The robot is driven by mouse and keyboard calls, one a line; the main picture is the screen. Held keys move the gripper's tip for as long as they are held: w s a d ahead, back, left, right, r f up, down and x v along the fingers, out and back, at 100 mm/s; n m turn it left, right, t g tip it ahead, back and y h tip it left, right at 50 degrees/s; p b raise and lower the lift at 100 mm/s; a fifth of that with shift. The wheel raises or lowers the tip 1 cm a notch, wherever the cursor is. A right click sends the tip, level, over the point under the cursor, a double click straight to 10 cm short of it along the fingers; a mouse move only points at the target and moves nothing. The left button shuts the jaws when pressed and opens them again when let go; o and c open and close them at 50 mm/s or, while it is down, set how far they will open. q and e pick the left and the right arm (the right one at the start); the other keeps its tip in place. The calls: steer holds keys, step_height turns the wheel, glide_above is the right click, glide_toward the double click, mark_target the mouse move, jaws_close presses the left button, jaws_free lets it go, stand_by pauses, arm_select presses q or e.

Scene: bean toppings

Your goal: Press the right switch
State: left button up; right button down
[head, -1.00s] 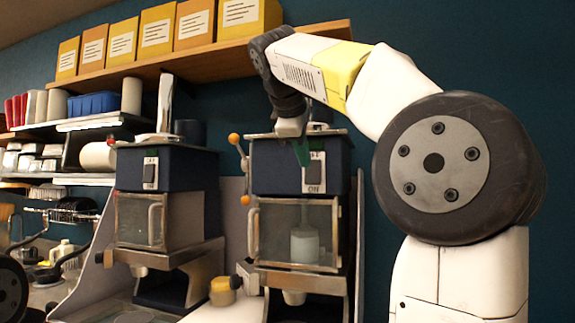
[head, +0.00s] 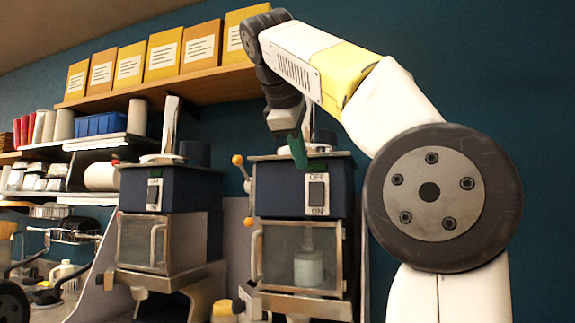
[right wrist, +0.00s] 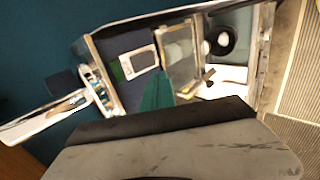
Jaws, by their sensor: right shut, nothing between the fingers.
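The right switch (head: 317,194) is a dark rocker on a white plate marked OFF and ON. It sits on the front of the right machine's blue upper box (head: 275,188). The switch plate also shows in the right wrist view (right wrist: 139,62). My right gripper (head: 298,152) has green fingertips, is shut and empty, and points down just above and left of the switch plate, apart from it in the head view. Its green fingers also show in the right wrist view (right wrist: 157,92). My left gripper is not in view.
A second machine (head: 168,215) with its own switch (head: 154,194) stands to the left. Orange-tipped levers (head: 238,160) stick out beside the right machine. A wooden shelf (head: 190,88) with yellow boxes hangs above. Cups and a blue bin (head: 100,124) stand on shelves at left.

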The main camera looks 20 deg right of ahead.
steer(key=shift+f, duration=0.2)
glide_toward(315, 203)
step_height(315, 203, down, 4)
steer(key=w, duration=0.1)
steer(key=d, duration=0.1)
steer(key=w+d, duration=0.1)
steer(key=shift+w+f, duration=0.25)
steer(key=shift+w, duration=0.15)
steer(key=shift+w+d, duration=0.25)
steer(key=shift+w, duration=0.15)
steer(key=shift+f, duration=0.1)
steer(key=shift+w+d, duration=0.15)
